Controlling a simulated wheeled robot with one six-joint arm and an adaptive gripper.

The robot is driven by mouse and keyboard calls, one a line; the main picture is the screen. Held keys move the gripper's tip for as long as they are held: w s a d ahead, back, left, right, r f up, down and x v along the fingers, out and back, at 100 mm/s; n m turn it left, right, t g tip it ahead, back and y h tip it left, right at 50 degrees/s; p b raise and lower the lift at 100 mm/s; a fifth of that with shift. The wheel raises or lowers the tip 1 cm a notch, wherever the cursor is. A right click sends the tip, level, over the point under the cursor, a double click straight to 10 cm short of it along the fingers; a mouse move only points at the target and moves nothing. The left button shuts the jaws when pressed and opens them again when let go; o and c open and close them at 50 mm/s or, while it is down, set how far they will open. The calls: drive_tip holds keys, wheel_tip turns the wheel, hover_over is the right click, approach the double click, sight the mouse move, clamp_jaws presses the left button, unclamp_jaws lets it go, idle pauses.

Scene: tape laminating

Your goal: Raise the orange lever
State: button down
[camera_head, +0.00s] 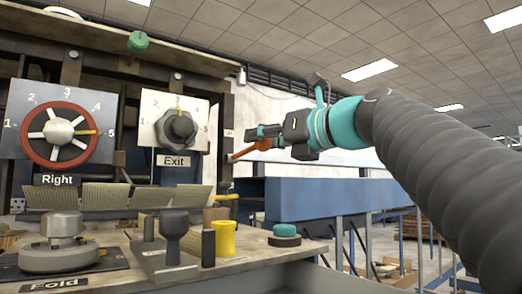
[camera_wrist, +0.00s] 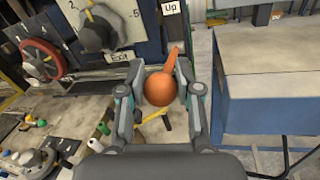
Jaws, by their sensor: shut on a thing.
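The orange lever (camera_wrist: 171,68) shows in the wrist view as a rod that ends in a round ball knob. The knob (camera_wrist: 160,89) sits between the two fingers of my gripper (camera_wrist: 161,93), which is shut on it. In the head view the orange lever (camera_head: 247,151) sticks out from the right side of the machine, and my gripper (camera_head: 269,141) is at its knob end. The rod tilts up from the machine toward the knob in the head view. An "Up" label (camera_wrist: 172,7) is above the lever in the wrist view.
A red handwheel (camera_head: 58,136) and a dark "Exit" knob (camera_head: 177,130) are on the machine's front. A yellow lever (camera_head: 222,197) is below the orange one. A bench (camera_head: 250,265) with several knobs stands in front. A blue unit (camera_head: 320,199) is behind my gripper.

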drive_tip(key=shift+a+r, duration=0.1)
drive_tip(key=shift+r, duration=0.6)
drive_tip(key=c, duration=0.8)
unclamp_jaws()
drive_tip(key=shift+a, duration=0.1)
drive_tip(key=shift+f, duration=0.1)
drive_tip(key=shift+s+d, duration=0.15)
drive_tip(key=shift+d, duration=0.2)
drive_tip(key=v, duration=1.1)
drive_tip(key=shift+s, duration=0.15)
